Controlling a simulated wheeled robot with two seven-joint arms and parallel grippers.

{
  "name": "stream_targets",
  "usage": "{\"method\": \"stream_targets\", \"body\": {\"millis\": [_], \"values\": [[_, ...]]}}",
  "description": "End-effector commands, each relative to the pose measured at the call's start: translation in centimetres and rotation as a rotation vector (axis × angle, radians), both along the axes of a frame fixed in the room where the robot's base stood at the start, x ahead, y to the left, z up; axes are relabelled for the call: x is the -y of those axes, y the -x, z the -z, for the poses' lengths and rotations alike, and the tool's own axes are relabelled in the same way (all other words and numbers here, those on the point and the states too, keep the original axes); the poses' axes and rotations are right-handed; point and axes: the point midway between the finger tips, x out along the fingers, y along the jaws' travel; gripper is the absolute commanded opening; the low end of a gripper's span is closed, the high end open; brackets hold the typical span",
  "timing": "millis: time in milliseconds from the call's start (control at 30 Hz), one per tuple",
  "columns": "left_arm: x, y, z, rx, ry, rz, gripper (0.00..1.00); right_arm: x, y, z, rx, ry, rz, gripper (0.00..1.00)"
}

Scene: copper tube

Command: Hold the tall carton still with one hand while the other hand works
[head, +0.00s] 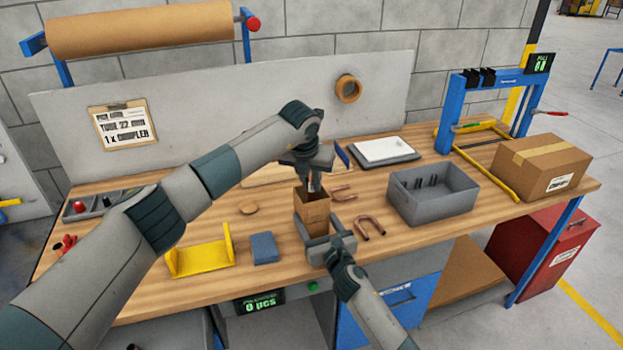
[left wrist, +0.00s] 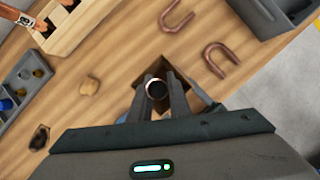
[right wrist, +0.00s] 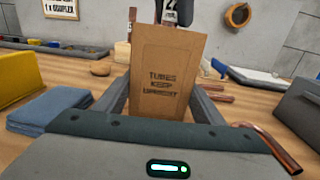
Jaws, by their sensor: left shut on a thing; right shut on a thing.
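The tall carton (head: 311,212) is a brown, open-topped cardboard box standing on the workbench. Its printed front shows in the right wrist view (right wrist: 163,72). My right gripper (head: 328,243) is shut on the carton low down, one finger on each side. My left gripper (head: 314,183) is above the carton's open top, pointing down, and is shut on a copper tube (left wrist: 156,89). The tube's round end shows between the left fingers in the left wrist view, over the carton's opening. How far the tube reaches into the carton is hidden.
Copper U-bends (head: 369,227) lie right of the carton. A grey bin (head: 432,205) stands farther right, before a blue frame (head: 450,125). A yellow stand (head: 200,257) and blue cloth (head: 264,248) lie left. A closed cardboard box (head: 541,168) is at the right end.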

Motion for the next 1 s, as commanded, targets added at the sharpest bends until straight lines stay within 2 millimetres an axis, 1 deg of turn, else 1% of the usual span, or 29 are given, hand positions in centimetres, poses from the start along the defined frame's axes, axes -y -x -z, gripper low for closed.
{"method": "stream_targets", "body": {"millis": [467,1000], "values": [[0.1,-0.1,0.1,0.0,0.0,0.0,0.0,0.0,0.0,0.0,0.0,0.0,0.0,0.4],[0.9,-1.9,0.1,0.0,0.0,-0.001,0.0,0.0,0.0,0.0,0.0,0.0,0.0,0.4]]}}
